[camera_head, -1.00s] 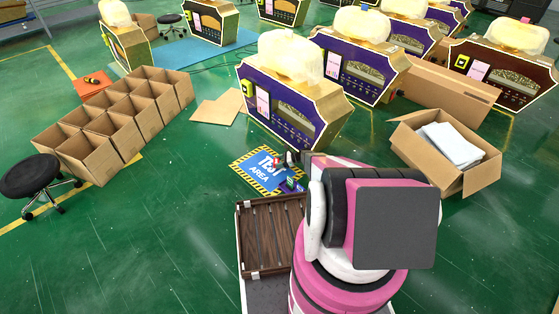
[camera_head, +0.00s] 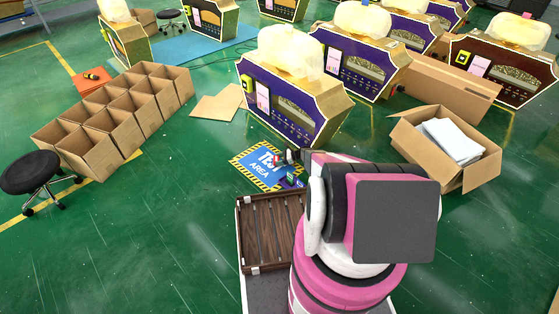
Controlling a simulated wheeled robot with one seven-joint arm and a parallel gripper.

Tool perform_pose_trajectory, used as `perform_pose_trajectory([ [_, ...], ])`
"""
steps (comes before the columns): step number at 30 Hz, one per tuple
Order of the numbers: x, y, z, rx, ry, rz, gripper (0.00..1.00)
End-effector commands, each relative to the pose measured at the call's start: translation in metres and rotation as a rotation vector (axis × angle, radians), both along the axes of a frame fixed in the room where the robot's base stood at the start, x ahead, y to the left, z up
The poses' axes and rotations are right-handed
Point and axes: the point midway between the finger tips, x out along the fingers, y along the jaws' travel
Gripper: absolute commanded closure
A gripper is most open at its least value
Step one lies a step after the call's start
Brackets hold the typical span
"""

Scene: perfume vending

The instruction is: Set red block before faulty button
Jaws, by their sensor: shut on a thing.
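My gripper (camera_head: 285,157) shows small beyond my arm, low in front of the nearest purple vending machine (camera_head: 290,105). It is shut on a small red block (camera_head: 276,159), which is held over the TEST AREA mat (camera_head: 243,157). My arm hides part of the gripper. The machine has a row of small buttons below its window on the front panel. The picture is too small to tell which button is faulty, or whether the block touches the machine.
Small dark and coloured things (camera_head: 291,181) lie at the mat's right edge. A brown slatted wooden tray (camera_head: 270,235) is in front of me. An open carton (camera_head: 463,171) stands at right, empty cartons (camera_head: 105,150) and a black stool (camera_head: 32,175) at left. The green floor between is clear.

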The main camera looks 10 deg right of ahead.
Motion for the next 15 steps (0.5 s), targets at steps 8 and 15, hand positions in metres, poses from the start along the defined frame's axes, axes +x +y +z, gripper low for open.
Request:
perform_pose_trajectory([
  [8,0.0002,0.0000,-0.0051,0.000,0.000,0.000,0.60],
  [15,0.0000,0.0000,-0.0055,0.000,0.000,0.000,0.07],
])
